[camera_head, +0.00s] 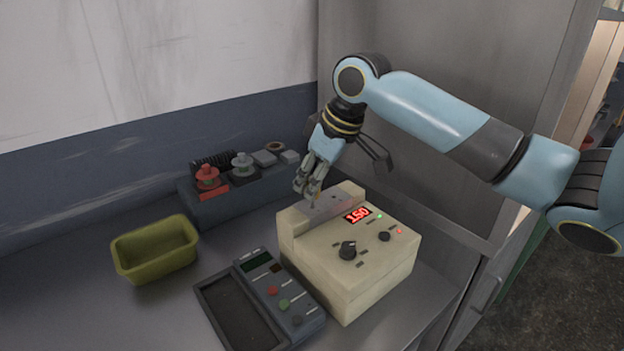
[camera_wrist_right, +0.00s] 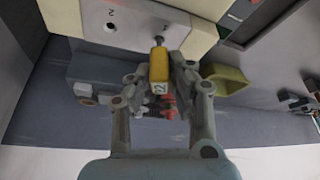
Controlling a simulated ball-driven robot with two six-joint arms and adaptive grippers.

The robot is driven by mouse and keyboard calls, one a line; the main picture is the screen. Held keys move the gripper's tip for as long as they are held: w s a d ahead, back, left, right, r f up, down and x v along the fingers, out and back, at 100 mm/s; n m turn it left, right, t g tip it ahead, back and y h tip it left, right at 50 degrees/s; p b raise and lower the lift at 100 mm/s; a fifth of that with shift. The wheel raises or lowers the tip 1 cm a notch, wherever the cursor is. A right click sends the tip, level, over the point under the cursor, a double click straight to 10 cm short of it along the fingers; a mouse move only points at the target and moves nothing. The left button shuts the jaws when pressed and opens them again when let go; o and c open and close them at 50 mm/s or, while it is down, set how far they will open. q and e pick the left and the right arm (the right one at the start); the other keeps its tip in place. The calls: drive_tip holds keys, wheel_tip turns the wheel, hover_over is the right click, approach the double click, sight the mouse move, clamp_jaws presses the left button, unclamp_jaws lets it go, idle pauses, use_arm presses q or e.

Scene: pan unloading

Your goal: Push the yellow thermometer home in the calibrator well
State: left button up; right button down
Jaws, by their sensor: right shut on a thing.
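The cream calibrator (camera_head: 345,270) stands on the bench with a lit red display. A grey well block is set along its back left edge, and it also shows as a pale plate in the right wrist view (camera_wrist_right: 95,12), with a hole near the number 2. My right gripper (camera_head: 309,190) points down just above this block. In the right wrist view the gripper (camera_wrist_right: 158,75) is shut on the yellow thermometer (camera_wrist_right: 158,62), whose handle bears a white end label. My left gripper is not in view.
A dark rack (camera_head: 226,205) with red and grey pieces stands behind the calibrator. An olive bin (camera_head: 155,262) is at the left. A grey keypad unit (camera_head: 288,303) with a dark tray lies in front. Bare bench shows at the lower left.

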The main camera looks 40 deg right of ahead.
drive_tip(key=shift+f+b, duration=0.3)
drive_tip(key=shift+f, duration=0.75)
idle(0.4)
drive_tip(key=c, duration=1.1)
unclamp_jaws()
drive_tip(key=shift+c, duration=0.2)
drive_tip(key=v, duration=1.2)
drive_tip(key=shift+s, duration=0.1)
